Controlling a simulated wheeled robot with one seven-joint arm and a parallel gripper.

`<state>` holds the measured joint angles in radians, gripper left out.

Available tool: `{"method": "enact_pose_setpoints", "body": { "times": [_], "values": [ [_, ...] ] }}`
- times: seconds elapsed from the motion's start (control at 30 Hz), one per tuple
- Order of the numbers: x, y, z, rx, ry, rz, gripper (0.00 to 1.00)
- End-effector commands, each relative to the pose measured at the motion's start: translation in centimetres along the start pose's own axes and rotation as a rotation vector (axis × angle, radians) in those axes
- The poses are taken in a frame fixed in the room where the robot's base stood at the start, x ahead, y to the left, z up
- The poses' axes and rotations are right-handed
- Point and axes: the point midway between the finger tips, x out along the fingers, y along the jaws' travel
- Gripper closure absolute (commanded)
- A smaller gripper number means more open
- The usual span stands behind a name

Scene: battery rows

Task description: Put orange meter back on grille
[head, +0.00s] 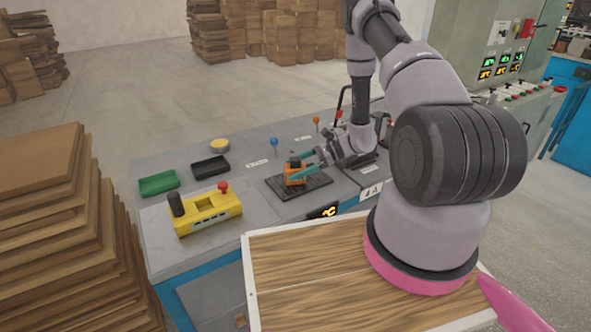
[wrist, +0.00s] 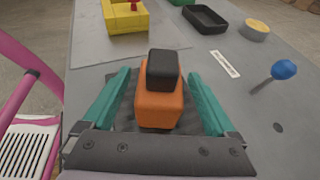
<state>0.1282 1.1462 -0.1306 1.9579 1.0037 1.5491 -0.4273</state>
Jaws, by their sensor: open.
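The orange meter (head: 293,178) with a black top is on the dark grille (head: 312,188) set in the grey console. In the wrist view the orange meter (wrist: 159,103) stands between the two teal fingers of my gripper (wrist: 160,100). The fingers are spread, with a gap on each side of the meter. My gripper (head: 305,170) reaches in from the right in the head view. Part of the grille is hidden under the meter and my gripper.
A yellow control box (head: 208,213) with a red button, a green tray (head: 158,183) and a black tray (head: 210,167) sit to the left. Blue (head: 274,142) and orange (head: 316,121) knobbed levers stand behind. Stacked cardboard (head: 60,230) rises at the left.

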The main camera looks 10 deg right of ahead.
Motion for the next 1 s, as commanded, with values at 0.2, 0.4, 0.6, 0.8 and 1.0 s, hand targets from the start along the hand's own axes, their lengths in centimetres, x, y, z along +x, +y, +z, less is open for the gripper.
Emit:
{"method": "enact_pose_setpoints", "body": {
  "times": [0.2,0.4,0.6,0.8,1.0],
  "values": [
    [-4.0,-0.1,-0.1,0.000,0.002,-0.007,0.08],
    [-8.3,-0.1,-0.1,0.000,0.001,-0.006,0.08],
    [-11.1,0.0,-0.1,0.001,0.000,-0.003,0.08],
    [-11.9,0.0,-0.1,0.001,0.001,-0.001,0.08],
    [-12.5,-0.2,2.5,-0.055,0.030,0.024,0.08]
  ]
}}
